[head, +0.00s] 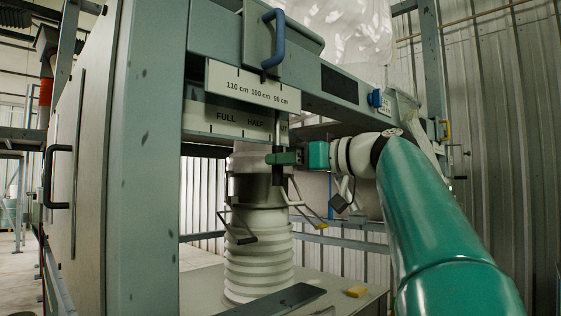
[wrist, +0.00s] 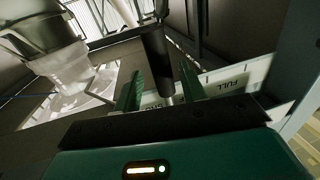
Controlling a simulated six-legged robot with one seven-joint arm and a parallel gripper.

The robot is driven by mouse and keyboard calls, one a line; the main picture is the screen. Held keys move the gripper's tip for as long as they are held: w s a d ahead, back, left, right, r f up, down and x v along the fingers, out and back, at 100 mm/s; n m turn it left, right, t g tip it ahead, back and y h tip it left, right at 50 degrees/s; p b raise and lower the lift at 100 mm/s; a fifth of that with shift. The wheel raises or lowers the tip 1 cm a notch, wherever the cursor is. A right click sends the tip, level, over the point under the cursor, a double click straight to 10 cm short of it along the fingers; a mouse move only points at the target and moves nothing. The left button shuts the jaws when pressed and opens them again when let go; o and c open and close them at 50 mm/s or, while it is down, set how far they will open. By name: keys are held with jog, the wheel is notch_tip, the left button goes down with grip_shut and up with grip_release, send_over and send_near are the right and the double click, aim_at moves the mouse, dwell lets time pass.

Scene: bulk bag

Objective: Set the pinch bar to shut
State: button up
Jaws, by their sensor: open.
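The pinch bar's dark upright handle (head: 277,140) hangs in front of the white FULL–HALF scale plate (head: 225,120), right of the word HALF. My gripper (head: 272,158) is at the handle's lower part, reaching in from the right. In the wrist view, the dark round handle (wrist: 155,50) stands between the two green fingers of my open gripper (wrist: 158,80). I cannot tell whether either finger touches it. The word FULL shows on the scale plate (wrist: 228,84) to the right.
A ribbed pale spout (head: 258,265) hangs below, with thin bent levers (head: 238,232) around it. A plate marked in cm (head: 255,88) and a blue handle (head: 271,38) sit above. A grey post (head: 145,160) stands left. A yellow block (head: 356,292) lies on the table below.

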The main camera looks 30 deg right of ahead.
jog(key=v, duration=1.2)
jog(key=a+f+m+g+h, duration=0.25)
jog(key=a+f, duration=0.35)
jog(key=f, duration=0.7)
jog(key=a+f+m+g+h, duration=0.1)
jog(key=a+f+m+g, duration=0.45)
jog(key=f, duration=0.75)
jog(key=s+a+f+h, duration=0.1)
jog(key=s+a+f, duration=0.2)
jog(key=f, duration=0.5)
jog(key=s+a+f+n+g+h, duration=0.1)
jog(key=s+a+f+h, duration=0.1)
jog(key=f, duration=0.7)
jog(key=s+a+f+n+g+h, duration=0.1)
jog(key=s+a+f, duration=0.3)
jog(key=f, duration=0.4)
jog(key=shift+s+f+h, duration=0.3)
jog(key=shift+s+h, duration=0.3)
jog(key=shift+h, duration=0.05)
jog(key=shift+d, duration=0.1)
